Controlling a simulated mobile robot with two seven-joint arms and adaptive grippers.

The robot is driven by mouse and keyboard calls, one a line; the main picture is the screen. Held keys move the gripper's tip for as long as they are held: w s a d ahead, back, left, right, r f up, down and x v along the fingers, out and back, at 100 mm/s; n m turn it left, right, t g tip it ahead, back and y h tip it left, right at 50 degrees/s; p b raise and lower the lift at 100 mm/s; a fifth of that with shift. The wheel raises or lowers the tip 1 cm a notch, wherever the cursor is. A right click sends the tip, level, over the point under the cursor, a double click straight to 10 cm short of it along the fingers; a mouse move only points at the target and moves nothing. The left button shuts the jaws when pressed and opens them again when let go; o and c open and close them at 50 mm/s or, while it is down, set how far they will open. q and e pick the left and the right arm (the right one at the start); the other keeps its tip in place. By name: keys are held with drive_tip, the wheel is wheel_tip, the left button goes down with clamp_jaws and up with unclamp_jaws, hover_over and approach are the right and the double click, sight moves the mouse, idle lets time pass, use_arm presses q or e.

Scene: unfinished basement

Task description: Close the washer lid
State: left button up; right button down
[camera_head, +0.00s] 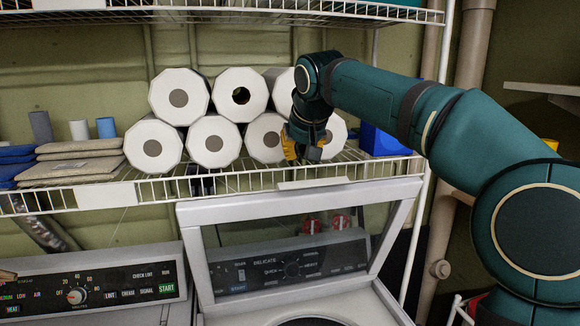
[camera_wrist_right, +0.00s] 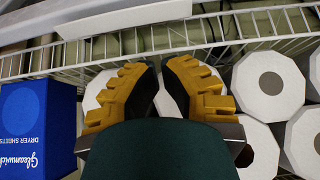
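The washer lid (camera_head: 190,240) stands raised, a pale grey frame around a clear window. The washer's control panel (camera_head: 290,265) shows through the window. The washer opening is partly visible at the bottom edge. My right gripper (camera_head: 303,152) is above and behind the lid's top edge, in front of the paper rolls on the shelf, and apart from the lid. In the right wrist view, its yellow fingers (camera_wrist_right: 160,75) stand a small gap apart with nothing between them. A small yellow-brown tip at the head view's left edge may be my left gripper (camera_head: 8,275); its fingers cannot be made out.
A white wire shelf (camera_head: 235,182) runs just above the lid, holding several paper rolls (camera_head: 180,97), folded cloths (camera_head: 75,165) and a blue dryer-sheets box (camera_wrist_right: 38,130). A second machine's panel (camera_head: 90,290) is at left. Pipes (camera_head: 470,50) run down the right side.

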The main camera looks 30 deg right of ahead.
drive_tip(key=x, duration=0.8)
drive_tip(key=shift+s+a+f, duration=0.1)
drive_tip(key=shift+f, duration=0.35)
drive_tip(key=shift+s, duration=0.1)
